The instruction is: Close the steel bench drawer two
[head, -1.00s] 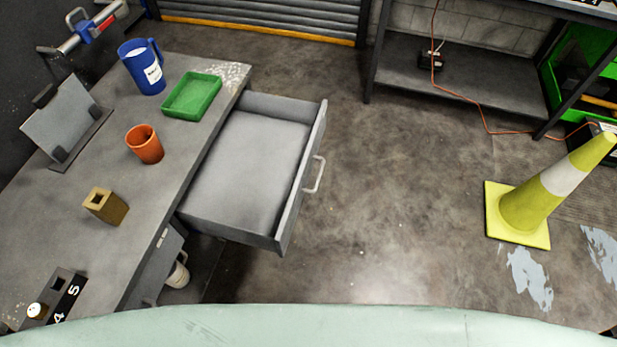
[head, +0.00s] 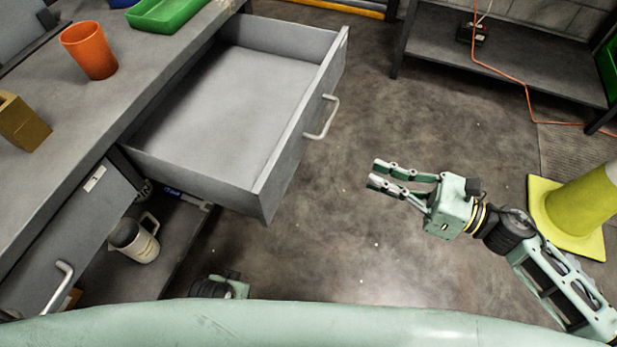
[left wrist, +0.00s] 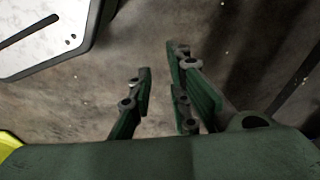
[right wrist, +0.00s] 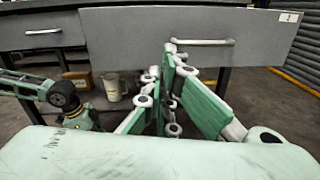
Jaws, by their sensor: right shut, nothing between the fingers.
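The grey steel drawer two (head: 225,100) is pulled well out from the bench and looks empty. Its pale bar handle (head: 324,118) is on the front panel. In the right wrist view the drawer front (right wrist: 130,38) bears a "2" label (right wrist: 288,17), and its handle (right wrist: 202,42) is ahead. My right gripper (head: 372,173) is shut and empty, to the right of the handle and apart from it. Its fingers (right wrist: 171,52) overlap the drawer front's lower edge in the right wrist view. My left gripper (left wrist: 157,75) is open and empty above the floor.
The bench top (head: 120,85) holds an orange cup (head: 89,50), a green tray (head: 165,12) and a brass-coloured block (head: 22,122). A closed drawer with a handle (head: 60,288) is nearer. A jug (head: 136,240) stands below. A yellow cone (head: 590,200) is at right. Floor between is clear.

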